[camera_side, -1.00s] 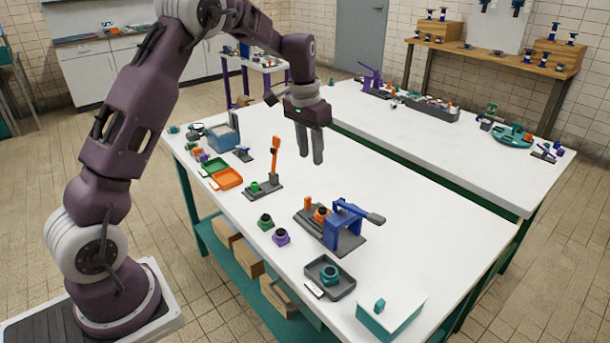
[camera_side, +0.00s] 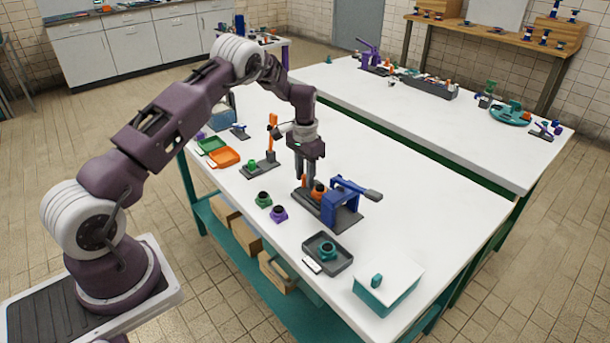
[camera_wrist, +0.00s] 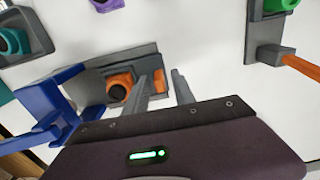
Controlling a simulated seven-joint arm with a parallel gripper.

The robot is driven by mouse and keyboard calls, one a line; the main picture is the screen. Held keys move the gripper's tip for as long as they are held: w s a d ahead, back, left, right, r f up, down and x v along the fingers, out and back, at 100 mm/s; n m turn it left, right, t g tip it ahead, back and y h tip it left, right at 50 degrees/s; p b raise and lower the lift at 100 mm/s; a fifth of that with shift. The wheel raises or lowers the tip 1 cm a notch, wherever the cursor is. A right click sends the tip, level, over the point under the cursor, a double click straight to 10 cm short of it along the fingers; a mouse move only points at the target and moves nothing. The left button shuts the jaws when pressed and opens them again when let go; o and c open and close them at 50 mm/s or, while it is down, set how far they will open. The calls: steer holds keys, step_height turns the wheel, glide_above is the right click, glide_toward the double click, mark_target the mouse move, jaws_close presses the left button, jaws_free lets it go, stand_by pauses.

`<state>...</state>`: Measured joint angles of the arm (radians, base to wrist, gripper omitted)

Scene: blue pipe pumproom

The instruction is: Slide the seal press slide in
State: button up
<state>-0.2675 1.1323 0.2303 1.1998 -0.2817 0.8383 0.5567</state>
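The seal press (camera_side: 345,204) is a blue frame with a lever on a dark grey base; its blue frame also shows at left in the wrist view (camera_wrist: 50,103). The seal press slide (camera_side: 319,190) is an orange block with a black round part, on the base beside the blue frame; the wrist view also shows it (camera_wrist: 121,86). A small orange upright handle (camera_wrist: 158,80) stands at its outer end. My gripper (camera_side: 306,177) points down close over that end. In the wrist view its fingers (camera_wrist: 160,78) are apart, near the handle; contact cannot be told.
Green (camera_side: 263,199) and purple (camera_side: 278,214) pieces sit left of the press. A dark tray (camera_side: 340,262) and a teal-and-white box (camera_side: 388,285) stand nearer the front. An orange-levered fixture (camera_side: 262,165) stands behind left. Table right of the press is clear.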

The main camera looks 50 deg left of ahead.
jaws_close()
stand_by(1.2)
